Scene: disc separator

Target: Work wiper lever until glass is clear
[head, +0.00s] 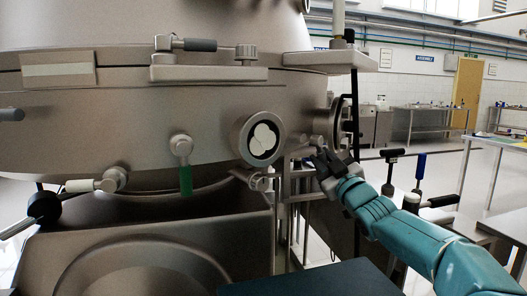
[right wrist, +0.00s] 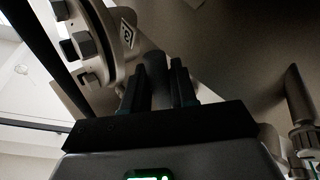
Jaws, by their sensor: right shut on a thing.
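The round sight glass (head: 261,137) sits in a metal rim on the side of the steel separator bowl. Whitish rounded patches cover much of it, with dark glass around them. My right gripper (head: 320,158) is just to the right of the glass, against the bowl's side. In the right wrist view its two dark fingers (right wrist: 161,88) are shut on a grey rod-like piece, the wiper lever (right wrist: 160,68). In the head view the gripper hides most of the lever. My left gripper is not in view.
A green-handled valve (head: 184,172) hangs left of the glass. A steel trough (head: 150,262) stands below the bowl. A round bolted flange (right wrist: 95,45) is close beside the gripper. Open floor and tables lie farther right.

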